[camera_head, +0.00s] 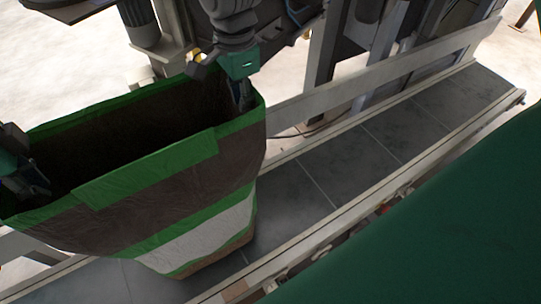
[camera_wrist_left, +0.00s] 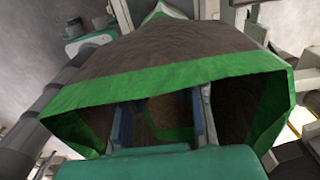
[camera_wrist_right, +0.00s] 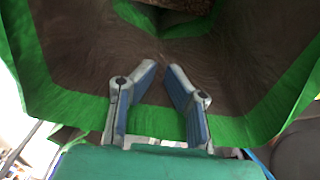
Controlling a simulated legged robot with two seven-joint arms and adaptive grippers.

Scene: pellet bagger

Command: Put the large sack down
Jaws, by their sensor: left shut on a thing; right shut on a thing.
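The large sack (camera_head: 165,196) is dark brown with green bands and a white stripe. Its mouth is open and it stands upright at the left of the head view, over the conveyor (camera_head: 300,195). I cannot tell whether its bottom touches the belt. My right gripper (camera_head: 243,100) is shut on the sack's right rim, its fingers partly inside the mouth. My left gripper (camera_head: 38,188) is shut on the left rim at the picture's edge. The left wrist view shows its fingers (camera_wrist_left: 162,122) at the green rim. The right wrist view shows the other fingers (camera_wrist_right: 163,85) over the rim.
The conveyor has pale side rails (camera_head: 325,236) and runs up to the right, with its belt clear there. A pale machine frame (camera_head: 325,60) stands behind it. A large green surface (camera_head: 440,230) fills the lower right. The floor is pale.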

